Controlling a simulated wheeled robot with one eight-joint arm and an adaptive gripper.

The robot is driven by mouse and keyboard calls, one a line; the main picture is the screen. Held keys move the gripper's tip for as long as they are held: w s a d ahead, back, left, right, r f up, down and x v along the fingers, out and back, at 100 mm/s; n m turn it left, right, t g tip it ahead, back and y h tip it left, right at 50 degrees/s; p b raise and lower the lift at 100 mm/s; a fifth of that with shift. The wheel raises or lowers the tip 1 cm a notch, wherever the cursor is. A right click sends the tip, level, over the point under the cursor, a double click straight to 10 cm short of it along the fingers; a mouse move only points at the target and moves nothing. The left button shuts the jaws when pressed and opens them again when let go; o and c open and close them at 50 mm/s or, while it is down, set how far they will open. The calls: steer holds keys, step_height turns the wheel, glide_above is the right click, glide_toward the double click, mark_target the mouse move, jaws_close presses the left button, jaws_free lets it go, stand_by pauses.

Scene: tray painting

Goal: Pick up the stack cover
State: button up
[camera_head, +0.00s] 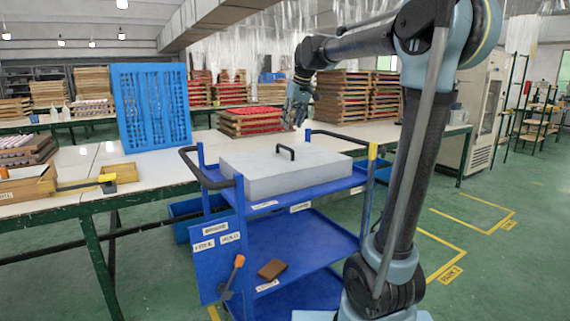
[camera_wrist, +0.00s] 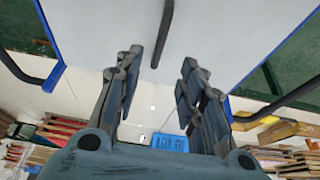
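The stack cover (camera_head: 260,173) is a flat light-grey box lid with a black handle (camera_head: 286,148) on top. It lies on the top shelf of a blue cart (camera_head: 240,209). In the wrist view the cover (camera_wrist: 215,35) fills the upper middle, and its handle (camera_wrist: 164,35) shows as a dark bar near the line between my fingertips. My gripper (camera_head: 296,122) hangs above the cover, apart from the handle. In the wrist view my gripper (camera_wrist: 162,62) has its two fingers spread, with nothing between them.
The cart has black push bars (camera_head: 210,170) at its ends. Green floor is open at the right.

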mark_target(285, 147)
steer(key=x, duration=0.8)
steer(key=shift+a+f, duration=0.1)
steer(key=shift+f, duration=0.05)
steer(key=shift+w+x, duration=0.15)
steer(key=shift+x, duration=1.2)
steer(key=shift+w+x, duration=0.1)
steer(key=shift+x, duration=1.2)
jaws_close()
